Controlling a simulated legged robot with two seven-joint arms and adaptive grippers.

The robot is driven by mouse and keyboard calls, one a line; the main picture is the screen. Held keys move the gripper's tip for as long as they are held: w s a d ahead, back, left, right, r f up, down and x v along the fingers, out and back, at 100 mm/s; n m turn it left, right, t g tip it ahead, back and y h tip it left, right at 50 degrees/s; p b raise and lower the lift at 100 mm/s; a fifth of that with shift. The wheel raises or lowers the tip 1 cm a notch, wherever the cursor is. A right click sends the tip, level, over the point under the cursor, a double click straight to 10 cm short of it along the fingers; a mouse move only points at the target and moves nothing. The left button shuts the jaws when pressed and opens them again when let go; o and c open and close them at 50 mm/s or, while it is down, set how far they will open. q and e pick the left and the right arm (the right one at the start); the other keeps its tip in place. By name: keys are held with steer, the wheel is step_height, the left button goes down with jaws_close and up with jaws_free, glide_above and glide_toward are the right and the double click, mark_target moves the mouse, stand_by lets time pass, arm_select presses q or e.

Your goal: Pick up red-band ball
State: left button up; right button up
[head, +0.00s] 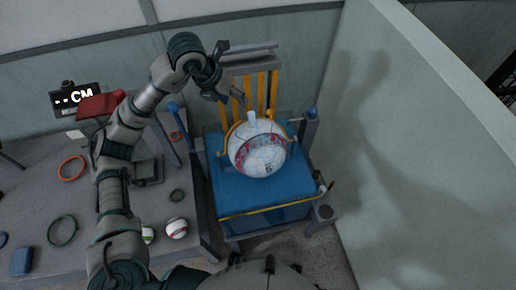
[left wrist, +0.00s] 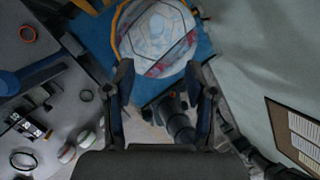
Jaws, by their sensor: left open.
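My left gripper (head: 235,73) is open and empty, raised near the back of the press, well away from the small balls. Its spread fingers show in the left wrist view (left wrist: 160,68), with the large ball beyond them. My right gripper does not show.
A blue press (head: 232,196) with yellow bars holds a large white ball with reddish patches (head: 262,160). The table (head: 30,200) carries an orange ring, a green ring, a blue block and a scale display (head: 76,99). A pale wall (head: 430,150) bounds the right side.

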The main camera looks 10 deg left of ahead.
mark_target(249, 116)
arm_select(q)
steer(key=x, duration=1)
steer(key=shift+a+f, duration=0.2)
steer(key=shift+f, duration=0.1)
steer(key=shift+x, duration=0.8)
steer(key=x, duration=0.4)
steer(key=shift+w+f+p, duration=0.1)
steer(key=shift+w+p, duration=0.2)
steer(key=shift+p, duration=0.1)
jaws_close()
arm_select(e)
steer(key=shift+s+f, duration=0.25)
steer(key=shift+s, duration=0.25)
